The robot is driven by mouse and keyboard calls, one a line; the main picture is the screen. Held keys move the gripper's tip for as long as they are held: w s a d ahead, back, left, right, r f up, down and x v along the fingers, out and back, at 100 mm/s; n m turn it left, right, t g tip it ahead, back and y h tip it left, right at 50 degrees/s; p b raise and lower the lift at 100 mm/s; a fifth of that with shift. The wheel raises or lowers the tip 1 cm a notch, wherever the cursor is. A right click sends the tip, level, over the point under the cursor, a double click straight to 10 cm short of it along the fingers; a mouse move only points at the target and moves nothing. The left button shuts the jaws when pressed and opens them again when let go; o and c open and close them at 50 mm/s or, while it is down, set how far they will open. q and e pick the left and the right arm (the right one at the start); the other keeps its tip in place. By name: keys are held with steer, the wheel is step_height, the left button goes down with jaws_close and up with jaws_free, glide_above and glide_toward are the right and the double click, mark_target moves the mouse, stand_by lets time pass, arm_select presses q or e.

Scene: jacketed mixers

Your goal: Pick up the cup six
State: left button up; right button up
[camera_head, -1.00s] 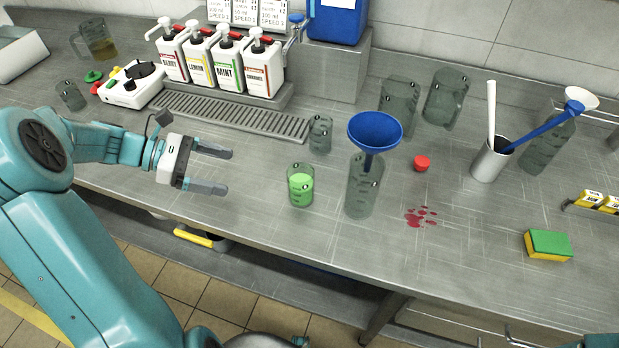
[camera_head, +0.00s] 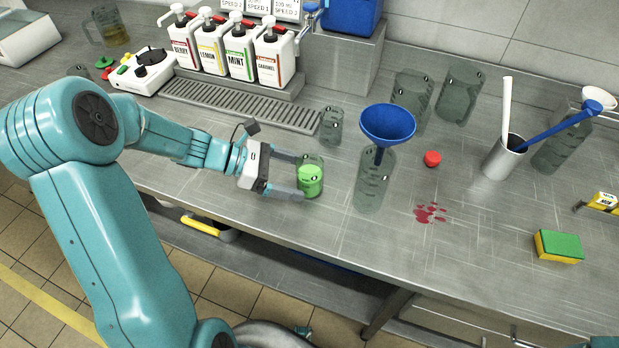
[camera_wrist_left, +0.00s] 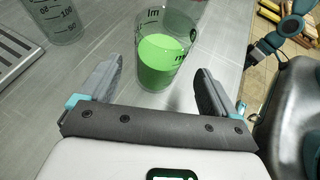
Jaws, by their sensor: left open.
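A clear cup with green liquid (camera_head: 310,178) stands upright near the front edge of the counter. It also shows in the left wrist view (camera_wrist_left: 160,60). I cannot read a number on it to tell whether it is cup six. My left gripper (camera_head: 300,177) is open, low over the counter, with its fingertips at the cup's left side. In the left wrist view the cup stands just ahead, in line with the gap between the fingers, and they are not closed on it. My right gripper is not in view.
A small empty cup (camera_head: 331,126) stands behind the green one. A clear bottle (camera_head: 372,190) with a blue funnel (camera_head: 388,124) stands to its right. Several syrup bottles (camera_head: 240,55) stand behind a drip grate (camera_head: 240,103). A sponge (camera_head: 558,246) lies at right.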

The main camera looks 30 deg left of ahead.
arm_select(q)
steer(key=shift+x, duration=1.15)
steer(key=shift+a, duration=0.1)
steer(key=shift+c, duration=0.6)
steer(key=c, duration=1.1)
steer(key=shift+r, duration=0.15)
step_height(320, 180, up, 20)
steer(key=p, duration=0.3)
